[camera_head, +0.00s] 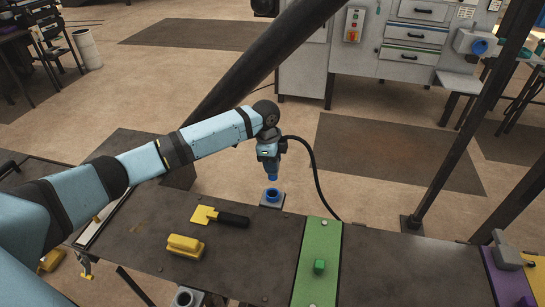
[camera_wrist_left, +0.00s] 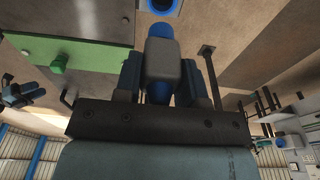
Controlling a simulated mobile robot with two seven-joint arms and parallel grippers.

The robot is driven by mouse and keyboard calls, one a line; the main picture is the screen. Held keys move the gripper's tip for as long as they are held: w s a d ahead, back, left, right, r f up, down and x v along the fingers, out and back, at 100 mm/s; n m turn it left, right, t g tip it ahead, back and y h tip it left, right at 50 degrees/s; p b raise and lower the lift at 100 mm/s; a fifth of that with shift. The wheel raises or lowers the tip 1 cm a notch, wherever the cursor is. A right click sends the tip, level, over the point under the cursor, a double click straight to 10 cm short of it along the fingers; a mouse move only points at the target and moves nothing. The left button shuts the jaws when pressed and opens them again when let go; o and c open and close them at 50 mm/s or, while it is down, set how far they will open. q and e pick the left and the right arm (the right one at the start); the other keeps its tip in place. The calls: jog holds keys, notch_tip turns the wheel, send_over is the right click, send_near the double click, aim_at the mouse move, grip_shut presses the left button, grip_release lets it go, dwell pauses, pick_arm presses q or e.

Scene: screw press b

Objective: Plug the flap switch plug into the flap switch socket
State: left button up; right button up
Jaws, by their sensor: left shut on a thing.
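My left gripper (camera_head: 269,158) is shut on the flap switch plug (camera_head: 272,177), which has a grey body and a blue end pointing down. The flap switch socket (camera_head: 272,196), a blue ring on a grey base, stands at the table's far edge directly below the plug. A small gap shows between plug and socket. In the left wrist view the plug (camera_wrist_left: 163,65) sits between both fingers, and the socket's blue ring (camera_wrist_left: 161,4) is cut off at the top. My right gripper is not seen clearly.
The dark table (camera_head: 250,258) carries a yellow block (camera_head: 185,246), a yellow scraper with a black handle (camera_head: 220,217), and a green strip (camera_head: 317,265) with a green knob. A dark slanted beam (camera_head: 255,68) rises behind my left arm. Purple and yellow mats lie at the right.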

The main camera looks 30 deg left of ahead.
aim_at(272, 175)
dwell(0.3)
pick_arm(q)
jog(key=shift+r+p, duration=0.2)
jog(key=shift+p, duration=0.55)
notch_tip(272, 175, down, 5)
jog(key=shift+f+b, duration=0.1)
jog(key=shift+b, duration=0.9)
jog(key=shift+f, duration=0.35)
jog(key=shift+p, duration=0.35)
